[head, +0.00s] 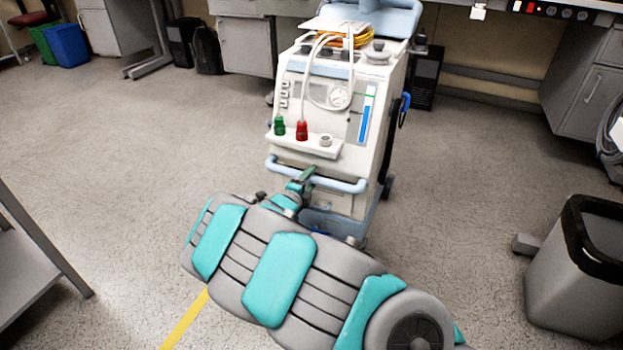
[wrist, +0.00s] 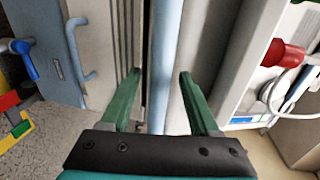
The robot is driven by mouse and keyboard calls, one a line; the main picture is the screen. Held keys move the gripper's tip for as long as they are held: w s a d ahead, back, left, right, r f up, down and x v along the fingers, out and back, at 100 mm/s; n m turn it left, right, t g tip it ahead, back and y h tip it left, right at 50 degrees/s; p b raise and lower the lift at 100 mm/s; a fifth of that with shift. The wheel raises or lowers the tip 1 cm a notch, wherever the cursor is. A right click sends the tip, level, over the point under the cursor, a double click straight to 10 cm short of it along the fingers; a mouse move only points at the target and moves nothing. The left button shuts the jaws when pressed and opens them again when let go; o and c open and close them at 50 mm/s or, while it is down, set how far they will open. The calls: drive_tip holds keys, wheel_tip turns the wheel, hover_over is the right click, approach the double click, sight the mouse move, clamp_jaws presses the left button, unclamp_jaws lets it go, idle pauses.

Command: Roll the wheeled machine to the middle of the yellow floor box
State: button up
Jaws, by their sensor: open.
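The wheeled machine (head: 312,118) is a tall off-white medical cart with a light-blue front bar (head: 345,186), standing upright on the grey floor. My gripper (head: 307,174) is at the left part of that bar. In the wrist view my gripper (wrist: 160,90) is open, and the bar (wrist: 167,60) runs between its two green fingers, with visible gaps on both sides. A strip of the yellow floor box (head: 187,318) shows at the bottom, left of my arm; the rest of the box is hidden or out of frame. The machine's wheels are mostly hidden.
A grey bin (head: 580,275) stands at the right. A metal table (head: 35,255) is at the left edge. Cabinets (head: 241,45) and a black bag (head: 207,50) line the back, with a blue bin (head: 67,45) at the far left. The floor left of the machine is clear.

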drive_tip(key=shift+w+d+f, duration=0.1)
drive_tip(key=shift+w+d, duration=0.1)
drive_tip(key=shift+w, duration=0.3)
clamp_jaws()
idle(1.3)
